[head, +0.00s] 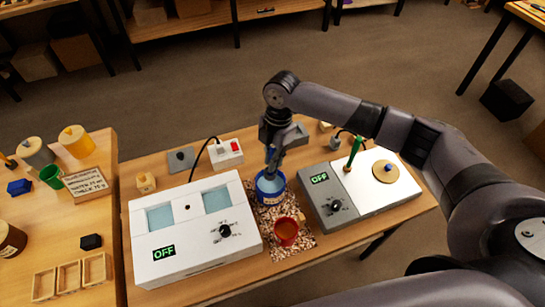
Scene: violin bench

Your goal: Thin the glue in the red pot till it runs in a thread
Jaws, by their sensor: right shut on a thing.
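The red pot (286,232) stands upright on a speckled mat (298,244) at the front middle of the bench, with orange-brown glue visible inside. A blue pot (269,190) with pale blue contents stands just behind it. My right gripper (271,171) points down over the blue pot and looks shut at its rim. The fingertips are small and partly hidden, so the exact hold is hard to see. My left gripper is not in view.
A white two-basin unit (190,271) reading OFF stands left of the pots. A grey and white unit (338,220) reading OFF, with a green-handled tool (355,148), stands right. A power strip (226,153) lies behind. A side table (62,222) holds several jars.

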